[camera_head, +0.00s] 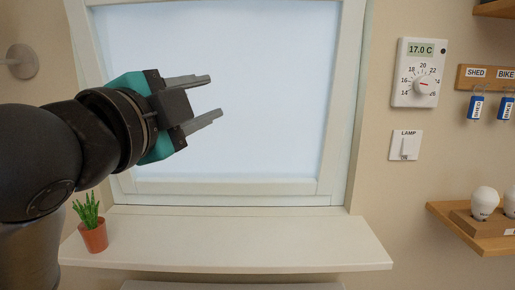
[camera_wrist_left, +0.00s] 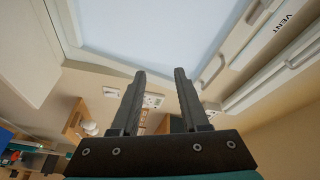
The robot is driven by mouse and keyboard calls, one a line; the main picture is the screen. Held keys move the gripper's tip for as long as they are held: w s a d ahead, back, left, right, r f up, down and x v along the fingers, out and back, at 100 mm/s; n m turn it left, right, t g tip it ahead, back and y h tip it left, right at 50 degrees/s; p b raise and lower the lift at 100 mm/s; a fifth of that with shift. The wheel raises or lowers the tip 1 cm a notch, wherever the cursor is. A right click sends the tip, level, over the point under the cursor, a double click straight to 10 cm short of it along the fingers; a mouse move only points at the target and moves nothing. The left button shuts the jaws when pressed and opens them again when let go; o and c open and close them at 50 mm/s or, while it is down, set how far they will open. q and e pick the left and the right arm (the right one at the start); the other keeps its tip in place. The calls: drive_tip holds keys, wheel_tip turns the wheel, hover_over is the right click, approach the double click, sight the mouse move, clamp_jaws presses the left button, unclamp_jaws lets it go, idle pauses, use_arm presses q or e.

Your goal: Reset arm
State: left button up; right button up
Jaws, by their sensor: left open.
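My left gripper (camera_head: 212,98) comes in from the left in the head view, in front of the upper left of the window (camera_head: 265,95). Its two grey fingers are apart with nothing between them. In the left wrist view the same open fingers (camera_wrist_left: 158,75) point up the picture, with the window pane and frame beyond them. My right gripper is in neither view.
A potted plant (camera_head: 93,235) stands at the left end of the white sill (camera_head: 240,240). On the right wall are a thermostat (camera_head: 418,72), a lamp switch (camera_head: 405,146), a key rack (camera_head: 487,78) and a shelf with bulbs (camera_head: 470,228). Most of the sill is clear.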

use_arm(q)
drive_tip(key=a+f+n+g+y, duration=0.1)
drive_tip(key=f+n+g, duration=0.15)
drive_tip(key=f, duration=0.75)
drive_tip(key=s+a+f+n+g+y, duration=0.15)
drive_tip(key=f+n, duration=0.25)
drive_tip(key=f, duration=0.6)
drive_tip(key=a+f+n+g+y, duration=0.1)
drive_tip(key=a+f+n+g, duration=0.15)
drive_tip(key=f, duration=0.75)
drive_tip(key=s+a+f+n+g+y, duration=0.15)
drive_tip(key=s+f+n+g, duration=0.25)
drive_tip(key=s+f, duration=0.65)
drive_tip(key=s+a+f+n+g+y, duration=0.1)
drive_tip(key=s+a+f+n+g, duration=0.25)
drive_tip(key=s+f, duration=0.7)
wheel_tip(320, 180, down, 23)
drive_tip(key=s+d+g, duration=0.1)
drive_tip(key=s+a+f+g, duration=0.1)
drive_tip(key=s+a+f, duration=0.1)
drive_tip(key=s+f, duration=1.1)
drive_tip(key=shift+s+a+m, duration=0.25)
drive_tip(key=shift+s+m, duration=0.1)
drive_tip(key=shift+s, duration=0.85)
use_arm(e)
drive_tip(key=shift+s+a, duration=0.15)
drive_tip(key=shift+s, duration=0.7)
